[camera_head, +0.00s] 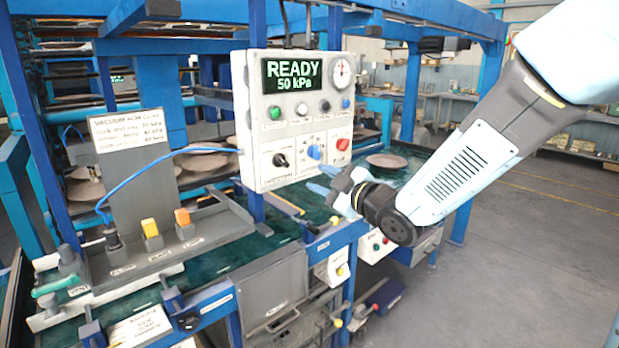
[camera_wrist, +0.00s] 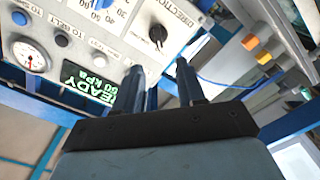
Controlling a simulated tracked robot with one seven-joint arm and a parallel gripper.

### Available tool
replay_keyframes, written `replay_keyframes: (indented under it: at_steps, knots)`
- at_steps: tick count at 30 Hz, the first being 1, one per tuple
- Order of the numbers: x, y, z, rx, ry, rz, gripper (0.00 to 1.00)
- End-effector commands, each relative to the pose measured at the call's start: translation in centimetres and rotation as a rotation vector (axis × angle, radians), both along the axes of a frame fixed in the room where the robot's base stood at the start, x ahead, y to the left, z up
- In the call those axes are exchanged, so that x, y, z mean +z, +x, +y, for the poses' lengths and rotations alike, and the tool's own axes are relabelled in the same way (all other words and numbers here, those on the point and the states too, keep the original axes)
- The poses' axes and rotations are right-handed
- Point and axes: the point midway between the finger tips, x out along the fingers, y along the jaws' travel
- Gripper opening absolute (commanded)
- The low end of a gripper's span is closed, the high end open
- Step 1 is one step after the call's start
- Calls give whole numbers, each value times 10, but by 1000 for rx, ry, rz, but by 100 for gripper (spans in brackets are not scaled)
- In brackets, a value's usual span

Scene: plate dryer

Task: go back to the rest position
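My gripper (camera_head: 330,186) is at the end of my arm, which reaches in from the right in the head view. It is just in front of the lower right part of the white control panel (camera_head: 252,160). In the wrist view my gripper (camera_wrist: 160,75) shows two dark fingers standing apart with an empty gap between them. Behind the fingers is the panel face with its green display (camera_wrist: 88,85), gauge and knobs. The display reads READY 50 kPa. Whether the fingers touch the panel cannot be told.
A blue frame (camera_head: 405,95) surrounds the panel. A round plate (camera_head: 387,160) lies on the green bed behind my gripper. The grey floor (camera_head: 520,260) at the right is clear.

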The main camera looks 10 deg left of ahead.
Motion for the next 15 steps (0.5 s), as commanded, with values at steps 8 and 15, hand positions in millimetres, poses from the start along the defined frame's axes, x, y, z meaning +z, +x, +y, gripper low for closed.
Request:
replay_keyframes:
  at_steps: [8, 15]
  knots:
    - [0, -5, -8, 6, -1, 0, 39]
    - [0, -7, -6, 11, -1, 1, 39]
